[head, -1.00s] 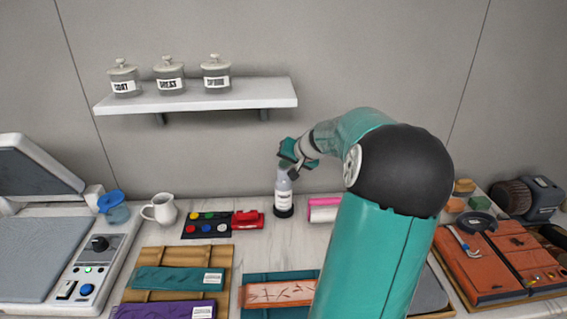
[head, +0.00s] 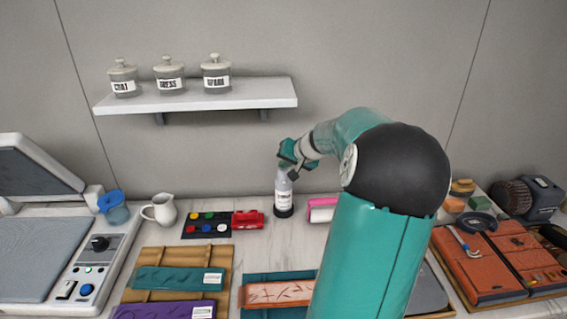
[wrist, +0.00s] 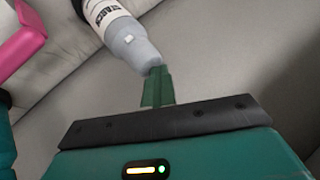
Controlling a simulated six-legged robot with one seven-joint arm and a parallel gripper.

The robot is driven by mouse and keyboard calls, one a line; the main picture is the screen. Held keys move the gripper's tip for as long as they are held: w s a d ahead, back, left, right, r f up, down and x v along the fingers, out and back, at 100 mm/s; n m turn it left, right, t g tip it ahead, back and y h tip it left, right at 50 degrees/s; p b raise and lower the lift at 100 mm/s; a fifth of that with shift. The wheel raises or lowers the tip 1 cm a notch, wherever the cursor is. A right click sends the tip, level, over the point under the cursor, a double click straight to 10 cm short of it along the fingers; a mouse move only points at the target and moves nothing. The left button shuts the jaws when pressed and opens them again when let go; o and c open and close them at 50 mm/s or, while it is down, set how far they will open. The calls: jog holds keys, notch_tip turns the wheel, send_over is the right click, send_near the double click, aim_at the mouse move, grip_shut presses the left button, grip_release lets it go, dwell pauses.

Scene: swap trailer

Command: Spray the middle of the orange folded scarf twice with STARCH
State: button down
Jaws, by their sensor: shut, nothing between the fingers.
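The STARCH spray bottle (head: 284,197) stands upright on the counter near the wall, grey-white with a dark base. In the wrist view its label (wrist: 100,12) partly reads "ARCH" and its top end points toward my fingers. My gripper (head: 289,168) is at the bottle's top in the head view. In the wrist view my gripper (wrist: 157,84) is shut, its green fingers together with their tips at or just beside the bottle's top; contact is unclear. The orange folded scarf (head: 277,293), with a leaf pattern, lies at the front centre; my arm hides its right end.
A pink roll (head: 322,207) lies right of the bottle, a red object (head: 247,220) and button panel (head: 207,226) left. A white pitcher (head: 162,209) and wooden board (head: 142,258) with folded scarves are further left. A shelf (head: 200,98) with jars hangs above.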

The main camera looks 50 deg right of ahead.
aim_at(286, 170)
jog(key=shift+a+f, duration=0.2)
jog(key=shift+f, duration=0.1)
jog(key=shift+d+r, duration=0.1)
jog(key=shift+r, duration=3.1)
jog(key=shift+s, duration=0.1)
